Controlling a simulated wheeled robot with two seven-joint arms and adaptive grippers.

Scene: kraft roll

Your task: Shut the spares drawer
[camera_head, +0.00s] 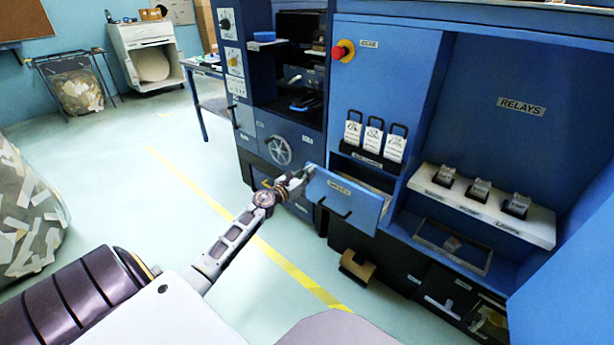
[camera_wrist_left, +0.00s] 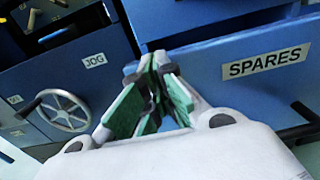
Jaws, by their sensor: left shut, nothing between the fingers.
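The spares drawer (camera_head: 345,199) is a blue drawer with a dark bar handle, standing pulled out from the blue cabinet. In the left wrist view its front (camera_wrist_left: 240,68) carries a white SPARES label. My left gripper (camera_head: 306,172) is at the upper left corner of the drawer front. In the left wrist view the green-padded fingers (camera_wrist_left: 152,75) are shut with nothing between them, close to the front's left edge; I cannot tell whether they touch it. My right gripper is not in view.
A handwheel (camera_head: 278,150) sits on the dark panel left of the drawer. A red knob (camera_head: 342,51) is above. Tags (camera_head: 373,142) hang over the drawer. Open floor (camera_head: 200,175) lies to the left.

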